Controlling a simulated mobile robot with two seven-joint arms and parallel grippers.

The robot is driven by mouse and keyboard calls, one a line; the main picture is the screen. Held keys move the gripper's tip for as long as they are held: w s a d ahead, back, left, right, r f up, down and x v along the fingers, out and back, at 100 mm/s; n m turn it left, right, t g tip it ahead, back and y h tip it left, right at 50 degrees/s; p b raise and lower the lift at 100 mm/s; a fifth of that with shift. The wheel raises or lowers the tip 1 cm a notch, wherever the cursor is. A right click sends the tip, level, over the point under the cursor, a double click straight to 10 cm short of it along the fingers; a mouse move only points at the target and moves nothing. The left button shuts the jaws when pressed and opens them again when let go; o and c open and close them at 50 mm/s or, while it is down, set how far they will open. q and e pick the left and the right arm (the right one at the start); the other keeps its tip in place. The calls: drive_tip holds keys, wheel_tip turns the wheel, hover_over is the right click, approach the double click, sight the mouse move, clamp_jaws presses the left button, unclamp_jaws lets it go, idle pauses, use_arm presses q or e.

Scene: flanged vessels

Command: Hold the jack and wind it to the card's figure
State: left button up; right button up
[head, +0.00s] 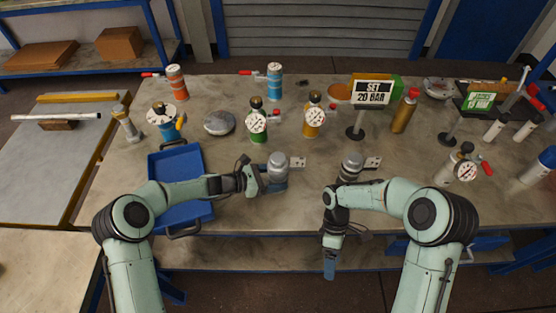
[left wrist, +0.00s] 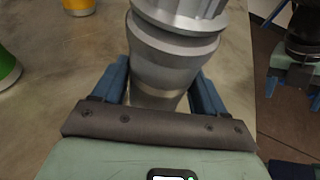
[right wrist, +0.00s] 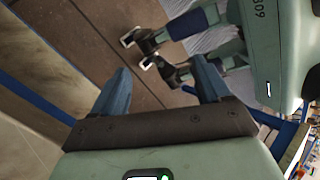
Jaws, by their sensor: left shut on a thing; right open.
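My left gripper (head: 272,183) is shut on a grey ribbed cylinder (head: 278,162), which stands upright near the table's front edge. In the left wrist view the cylinder (left wrist: 172,50) sits between the blue fingers. I cannot tell whether it is the jack. A similar grey cylinder (head: 351,162) stands to its right, partly behind my right arm. The card (head: 372,92) reads "SET 20 BAR" on a stand. My right gripper (head: 330,270) is open and empty, pointing down in front of the table; the right wrist view shows floor between its fingers (right wrist: 163,80).
Gauge bottles stand behind: blue (head: 163,120), green (head: 257,120), orange (head: 313,115), and pale grey (head: 458,168) at right. A blue tray (head: 178,165) lies left. A green "JACKS" sign (head: 481,101) is at far right. Bare table lies between the two grey cylinders.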

wheel_tip(320, 180, up, 6)
drive_tip(key=w+d+n+h, duration=0.2)
drive_tip(key=w, duration=0.1)
drive_tip(key=w+a+t+y, duration=0.1)
drive_tip(key=w, duration=0.2)
drive_tip(key=w+a+m+t+y, duration=0.1)
drive_tip(key=w+a, duration=0.1)
drive_tip(key=w, duration=0.1)
drive_tip(key=w+a+r+m+t+y, duration=0.1)
drive_tip(key=w, duration=0.2)
drive_tip(key=shift+a, duration=0.4)
drive_tip(key=w+a+r+m+t+y, duration=0.2)
drive_tip(key=w+a+r+t, duration=0.2)
drive_tip(key=w, duration=0.6)
drive_tip(key=n+t+y, duration=0.1)
drive_tip(key=n+y, duration=0.1)
drive_tip(key=n, duration=0.2)
approach(281, 158)
drive_tip(key=x, duration=0.9)
drive_tip(key=shift+w+a, duration=0.1)
drive_tip(key=shift+a, duration=0.05)
drive_tip(key=shift+c, duration=0.2)
